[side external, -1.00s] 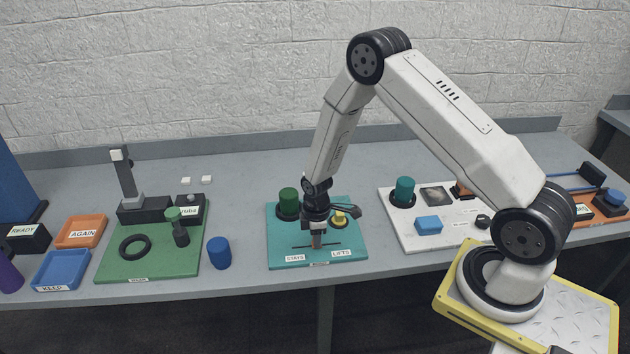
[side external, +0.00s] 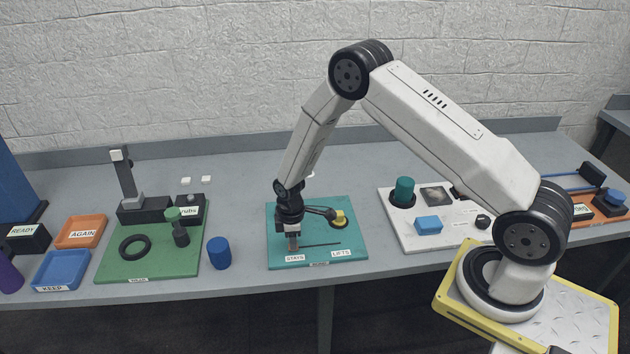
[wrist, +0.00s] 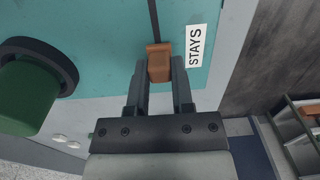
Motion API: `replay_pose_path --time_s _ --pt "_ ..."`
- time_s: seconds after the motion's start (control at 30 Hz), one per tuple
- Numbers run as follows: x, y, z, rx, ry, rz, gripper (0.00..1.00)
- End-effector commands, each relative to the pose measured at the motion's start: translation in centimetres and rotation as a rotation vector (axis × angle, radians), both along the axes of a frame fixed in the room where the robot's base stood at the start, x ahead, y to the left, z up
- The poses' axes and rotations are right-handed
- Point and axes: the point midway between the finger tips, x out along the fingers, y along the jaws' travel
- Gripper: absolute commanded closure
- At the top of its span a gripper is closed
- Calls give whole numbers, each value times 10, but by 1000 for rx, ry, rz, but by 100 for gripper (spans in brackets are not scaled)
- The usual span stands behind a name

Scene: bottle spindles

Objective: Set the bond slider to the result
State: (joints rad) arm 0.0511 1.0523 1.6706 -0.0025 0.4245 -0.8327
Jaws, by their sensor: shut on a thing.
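The bond slider is a small brown knob (wrist: 158,62) on a dark slot in the teal board (side external: 345,217). In the wrist view it sits at the slot's end beside the STAYS label (wrist: 194,46). My gripper (wrist: 159,85) is shut on the knob, one finger on each side. In the side view my gripper (side external: 293,245) is low over the left end of the slot, above the STAYS label (side external: 295,258). The LIFTS label (side external: 341,253) is by the slot's right end.
A green cylinder (wrist: 28,95) in a dark ring stands on the teal board; my arm hides it in the side view. A blue cylinder (side external: 218,252) stands left of the board.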

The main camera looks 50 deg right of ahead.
Motion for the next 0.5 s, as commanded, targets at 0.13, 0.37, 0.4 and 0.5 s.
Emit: replay_pose_path --time_s 0.13,0.37,0.4,0.5 --pt "4 3 1 1 -13 3 59" --pt "3 2 1 1 -9 2 35" --pt "2 2 1 1 -8 2 35" --pt "2 2 1 1 -8 2 35"
